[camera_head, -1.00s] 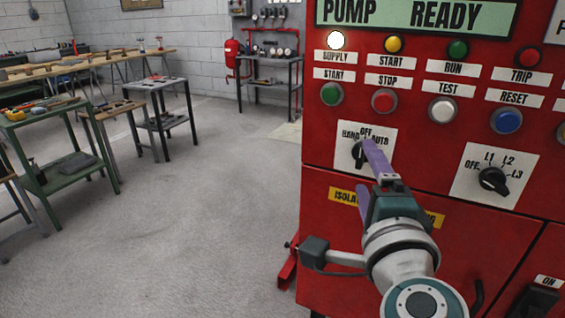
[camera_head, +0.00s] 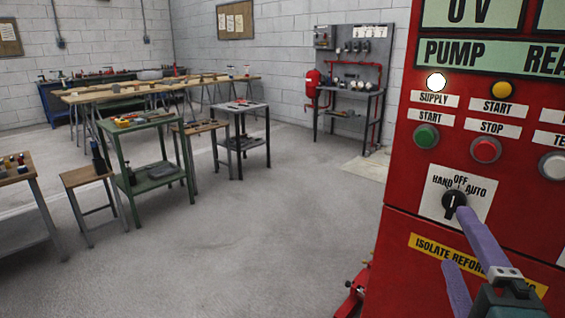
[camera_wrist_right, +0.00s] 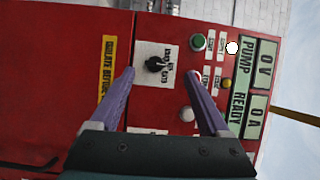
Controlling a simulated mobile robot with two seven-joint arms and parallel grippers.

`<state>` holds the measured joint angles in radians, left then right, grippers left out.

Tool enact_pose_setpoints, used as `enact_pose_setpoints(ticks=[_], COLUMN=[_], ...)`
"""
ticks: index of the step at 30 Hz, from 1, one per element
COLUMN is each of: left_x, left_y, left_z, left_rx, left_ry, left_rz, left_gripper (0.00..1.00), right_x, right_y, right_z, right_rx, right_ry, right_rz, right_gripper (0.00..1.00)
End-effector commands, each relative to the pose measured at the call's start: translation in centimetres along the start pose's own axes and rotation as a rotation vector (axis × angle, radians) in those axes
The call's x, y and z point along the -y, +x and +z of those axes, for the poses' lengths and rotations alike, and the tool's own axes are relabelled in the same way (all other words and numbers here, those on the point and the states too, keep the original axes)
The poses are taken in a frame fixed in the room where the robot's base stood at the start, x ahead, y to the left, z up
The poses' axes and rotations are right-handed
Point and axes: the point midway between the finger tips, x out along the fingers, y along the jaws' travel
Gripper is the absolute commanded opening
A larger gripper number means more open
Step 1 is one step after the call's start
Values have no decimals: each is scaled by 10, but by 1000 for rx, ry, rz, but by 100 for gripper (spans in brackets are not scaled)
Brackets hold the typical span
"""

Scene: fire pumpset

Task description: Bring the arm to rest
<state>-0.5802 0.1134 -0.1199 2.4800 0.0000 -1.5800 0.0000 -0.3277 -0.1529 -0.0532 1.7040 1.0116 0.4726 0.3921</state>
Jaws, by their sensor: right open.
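My right gripper (camera_head: 455,238) shows at the lower right of the head view, with two purple fingers apart and nothing between them. The red pump panel (camera_head: 405,150) stands behind it. A black HAND-OFF-AUTO selector knob (camera_head: 453,203) sits on a white plate, its white mark roughly upright. One fingertip overlaps the knob's plate in the picture; I cannot tell if it touches. In the right wrist view the open gripper (camera_wrist_right: 160,74) points at the panel, with the knob (camera_wrist_right: 155,65) between the fingers in the picture. My left gripper is out of view.
A green cart (camera_head: 150,185), a small grey table (camera_head: 240,108) and wooden benches (camera_head: 180,86) stand at the left and back. The middle floor is clear.

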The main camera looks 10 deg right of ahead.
Motion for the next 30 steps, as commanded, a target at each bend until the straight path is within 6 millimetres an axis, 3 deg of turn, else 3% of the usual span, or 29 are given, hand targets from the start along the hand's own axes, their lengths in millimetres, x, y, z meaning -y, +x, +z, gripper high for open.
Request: enact_pose_setpoints(ticks=[3, 6, 9, 11, 14, 17, 23, 24, 25, 30], left_x=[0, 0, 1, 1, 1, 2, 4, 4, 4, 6], left_y=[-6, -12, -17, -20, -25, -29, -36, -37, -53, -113], left_z=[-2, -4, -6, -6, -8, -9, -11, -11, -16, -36], left_rx=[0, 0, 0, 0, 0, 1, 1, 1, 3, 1], left_ry=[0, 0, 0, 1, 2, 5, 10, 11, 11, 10], left_rz=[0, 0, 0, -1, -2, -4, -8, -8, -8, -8], left_gripper=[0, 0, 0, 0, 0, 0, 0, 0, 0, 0], right_x=[20, 29, 22, 12, -8, -24, -32, -30, -14, 48], right_y=[-5, -23, -54, -75, -108, -136, -180, -188, -189, -188], right_z=[34, 72, 98, 102, 91, 64, -10, -26, -29, -30], right_rx=[207, 461, 712, 846, 1034, 1175, 1356, 1382, 1387, 1386], right_ry=[-145, -366, -630, -794, -1056, -1279, -1610, -1660, -1670, -1659], right_rz=[-21, -27, -1, 32, 120, 233, 509, 575, 588, 582], right_gripper=[80, 80, 80, 80, 80, 80, 80, 80, 80, 80])
